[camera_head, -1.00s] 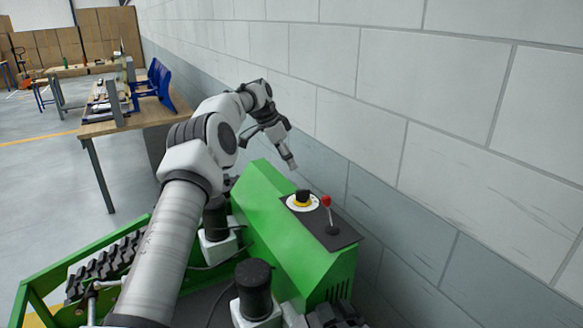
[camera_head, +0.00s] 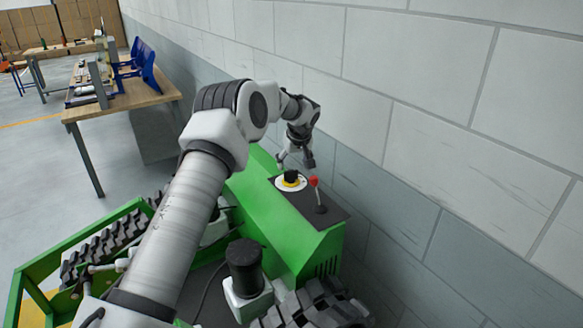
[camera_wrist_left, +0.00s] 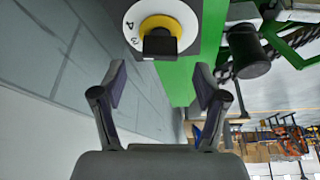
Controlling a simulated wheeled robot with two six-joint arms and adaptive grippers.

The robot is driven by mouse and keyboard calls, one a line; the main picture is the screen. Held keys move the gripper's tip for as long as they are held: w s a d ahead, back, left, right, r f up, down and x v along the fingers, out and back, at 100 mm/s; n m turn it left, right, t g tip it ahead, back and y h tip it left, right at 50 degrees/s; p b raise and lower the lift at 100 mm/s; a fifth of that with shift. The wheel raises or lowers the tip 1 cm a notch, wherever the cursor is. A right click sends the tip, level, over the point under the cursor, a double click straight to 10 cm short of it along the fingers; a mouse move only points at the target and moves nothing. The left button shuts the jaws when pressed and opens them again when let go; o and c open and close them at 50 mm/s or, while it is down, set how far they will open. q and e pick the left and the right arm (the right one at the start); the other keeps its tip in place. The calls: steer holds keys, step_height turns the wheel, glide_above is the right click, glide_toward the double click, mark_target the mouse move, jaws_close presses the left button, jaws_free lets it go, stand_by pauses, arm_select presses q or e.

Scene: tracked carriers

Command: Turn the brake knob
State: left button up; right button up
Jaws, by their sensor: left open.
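The brake knob (camera_head: 291,176) is a black grip on a yellow ring, set in a white round dial, on the dark panel of a green carrier. In the left wrist view the knob (camera_wrist_left: 160,46) is at the top centre, with the numbers 3 and 4 showing on the white dial (camera_wrist_left: 130,32). My left gripper (camera_head: 295,162) is open, just behind and above the knob in the head view. In the wrist view its two fingers (camera_wrist_left: 160,82) are spread wide with nothing between them, and the knob lies beyond their tips. My right gripper is not in view.
A red-topped lever (camera_head: 317,195) stands on the same panel right of the knob. The green carrier (camera_head: 265,225) has tracks and black cylinders. A grey block wall (camera_head: 430,110) runs close on the right. A wooden desk (camera_head: 125,103) stands at the back left.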

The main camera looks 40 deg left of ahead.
mark_target(291, 171)
arm_select(q)
steer(key=p+x, duration=0.1)
steer(key=x, duration=0.4)
steer(key=shift+r, duration=0.1)
steer(key=c, duration=1.2)
steer(key=shift+o, duration=0.2)
steer(key=shift+s+m+t+h, duration=0.1)
steer(key=shift+m+t+h, duration=0.35)
steer(key=shift+m, duration=1.15)
steer(key=o, duration=1.2)
steer(key=shift+a, duration=0.1)
steer(key=shift+c, duration=0.2)
